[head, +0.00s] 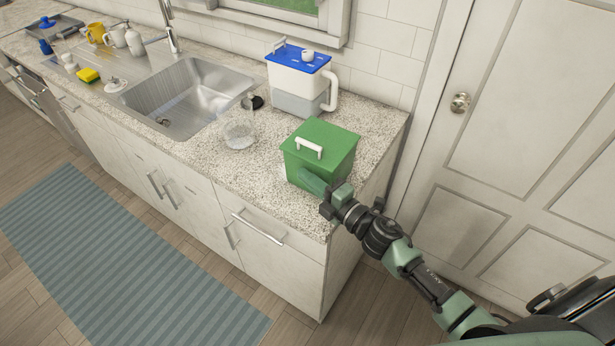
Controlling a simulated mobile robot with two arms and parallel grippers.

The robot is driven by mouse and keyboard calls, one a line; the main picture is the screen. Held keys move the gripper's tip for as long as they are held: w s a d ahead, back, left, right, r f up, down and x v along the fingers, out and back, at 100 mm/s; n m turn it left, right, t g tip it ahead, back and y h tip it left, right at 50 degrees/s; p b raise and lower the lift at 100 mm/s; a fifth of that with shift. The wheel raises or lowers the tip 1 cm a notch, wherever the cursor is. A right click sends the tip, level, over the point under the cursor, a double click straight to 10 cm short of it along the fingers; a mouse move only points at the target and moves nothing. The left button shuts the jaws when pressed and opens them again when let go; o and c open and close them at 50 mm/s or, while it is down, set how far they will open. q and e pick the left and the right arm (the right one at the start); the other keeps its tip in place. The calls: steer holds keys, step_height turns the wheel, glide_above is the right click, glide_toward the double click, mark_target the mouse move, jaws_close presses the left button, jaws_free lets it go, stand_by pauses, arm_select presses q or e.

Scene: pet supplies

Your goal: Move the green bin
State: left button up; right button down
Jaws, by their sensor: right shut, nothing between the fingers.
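The green bin (338,143) stands upright on the granite counter near its right end. It has a closed green lid with a white handle (308,147) on top. My right gripper (308,178) is at the front of the bin, low against its near face; whether it touches the bin cannot be told. The gripper is shut and holds nothing. Its arm comes in from the lower right. My left gripper is not in the view.
A white container with a blue lid (290,58) stands behind the bin. A clear glass bowl (239,131) is to its left, beside the sink (185,97). The counter's front edge is close to the bin. A door (530,130) is at the right.

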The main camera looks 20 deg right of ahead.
steer(key=w+d+b, duration=0.2)
steer(key=w+d, duration=0.1)
steer(key=d, duration=0.1)
steer(key=w+d+b, duration=0.2)
steer(key=w+d, duration=0.2)
steer(key=d, duration=0.1)
steer(key=w+d+b, duration=0.3)
steer(key=w+d, duration=0.1)
steer(key=d, duration=0.1)
steer(key=shift+w+d, duration=0.1)
steer(key=shift+d, duration=0.1)
steer(key=shift+w+d+r, duration=0.1)
steer(key=shift+w+d, duration=0.05)
